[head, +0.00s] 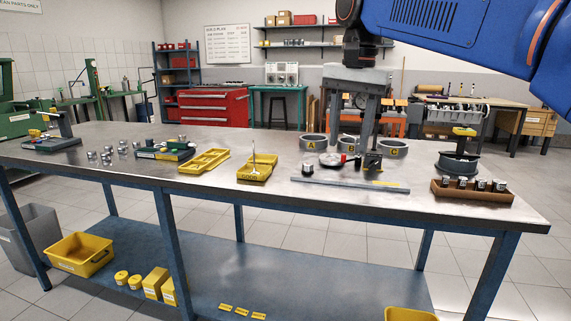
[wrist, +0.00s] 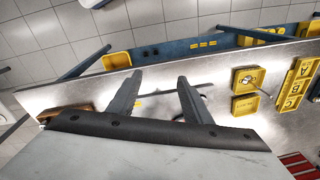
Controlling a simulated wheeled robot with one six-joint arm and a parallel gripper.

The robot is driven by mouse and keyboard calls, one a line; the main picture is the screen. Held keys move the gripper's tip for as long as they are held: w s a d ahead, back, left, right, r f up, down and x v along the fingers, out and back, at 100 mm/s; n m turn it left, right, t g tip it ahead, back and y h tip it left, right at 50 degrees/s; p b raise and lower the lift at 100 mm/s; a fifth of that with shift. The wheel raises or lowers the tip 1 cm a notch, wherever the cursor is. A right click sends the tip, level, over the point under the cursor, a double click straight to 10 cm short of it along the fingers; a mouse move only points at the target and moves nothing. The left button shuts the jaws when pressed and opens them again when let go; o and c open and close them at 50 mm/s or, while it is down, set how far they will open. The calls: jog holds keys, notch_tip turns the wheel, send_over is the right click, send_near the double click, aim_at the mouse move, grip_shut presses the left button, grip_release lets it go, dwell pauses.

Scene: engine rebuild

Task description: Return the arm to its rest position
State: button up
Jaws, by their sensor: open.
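My gripper (head: 351,137) hangs pointing down from my blue arm, over the right half of the metal workbench (head: 300,203). Its two grey fingers are spread apart with nothing held between them. In the wrist view, the fingers (wrist: 158,78) also stand apart and empty above the bench. In the head view they overlap the ring marked B (head: 349,143) and partly hide it. The picture does not show clearly how high the fingertips are above the bench.
Rings marked A (head: 313,141) and C (head: 393,148) flank B. A long flat bar (head: 345,185) lies in front. A brown tray (head: 472,196) of pistons is at the right. Yellow trays, one marked GOOD (head: 257,177), are near the middle. The bench's front edge is mostly clear.

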jog(key=s+d+f+n+t, duration=0.1)
jog(key=s+d+f, duration=0.4)
jog(key=f, duration=0.5)
jog(key=s+d+f+n+t, duration=0.1)
jog(key=s+d+f+n, duration=0.2)
jog(key=s+f, duration=0.7)
jog(key=s+d+f+n+t, duration=0.1)
jog(key=s+d+f+n, duration=0.1)
jog(key=s+d+f, duration=0.5)
notch_tip(320, 180, down, 5)
jog(key=shift+s+f+n+t, duration=0.1)
jog(key=shift+s+n+t, duration=0.2)
jog(key=shift+s, duration=0.25)
jog(key=shift+d, duration=0.1)
